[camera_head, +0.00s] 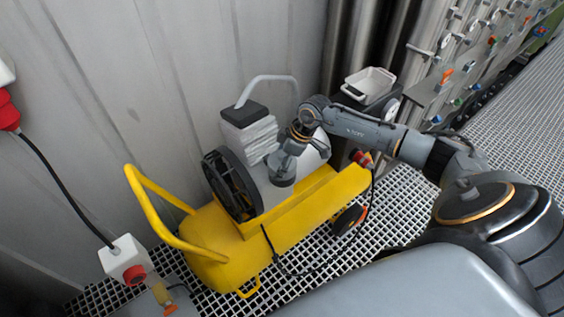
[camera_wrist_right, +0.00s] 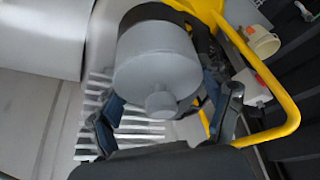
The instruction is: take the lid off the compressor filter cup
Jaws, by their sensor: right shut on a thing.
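The yellow compressor (camera_head: 215,240) stands on the grating against the wall. My right gripper (camera_head: 288,150) reaches down over its middle. Just below the gripper is a grey cylinder (camera_head: 282,174). In the right wrist view, the round grey lid (camera_wrist_right: 150,72) with a small knob fills the middle. The fingers of my right gripper (camera_wrist_right: 163,94) are on both sides of the lid, shut on it. The cup beneath is mostly hidden, and I cannot tell whether lid and cup touch. My left gripper is not in view.
A yellow push handle (camera_head: 150,200) rises at the compressor's left end. A black wheel (camera_head: 232,185) and a dark-topped white housing (camera_head: 250,130) are close to my gripper. A white tray (camera_head: 368,84) and a valve panel (camera_head: 470,60) are at the right. A white socket box (camera_head: 124,258) is at lower left.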

